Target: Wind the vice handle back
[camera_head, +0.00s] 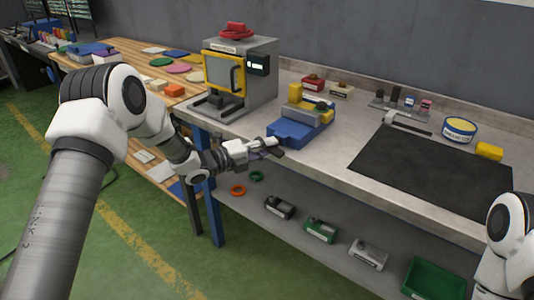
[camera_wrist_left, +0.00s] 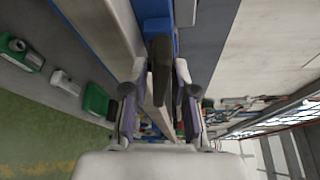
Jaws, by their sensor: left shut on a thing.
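The blue vice (camera_head: 290,131) sits at the front edge of the grey workbench, with a yellow block (camera_head: 296,91) at its jaws. My left gripper (camera_head: 270,146) is at the vice's front end, just off the bench edge. In the left wrist view, the dark vice handle (camera_wrist_left: 160,70) stands between the two fingers of my left gripper (camera_wrist_left: 160,88), which are shut on it. Part of the blue vice (camera_wrist_left: 154,9) shows beyond it. The fingers hide part of the handle. My right arm shows at the lower right; its gripper is out of view.
A grey machine with a yellow-framed door (camera_head: 224,78) stands left of the vice. The lower shelf holds a green bin (camera_head: 434,281) and several small boxes.

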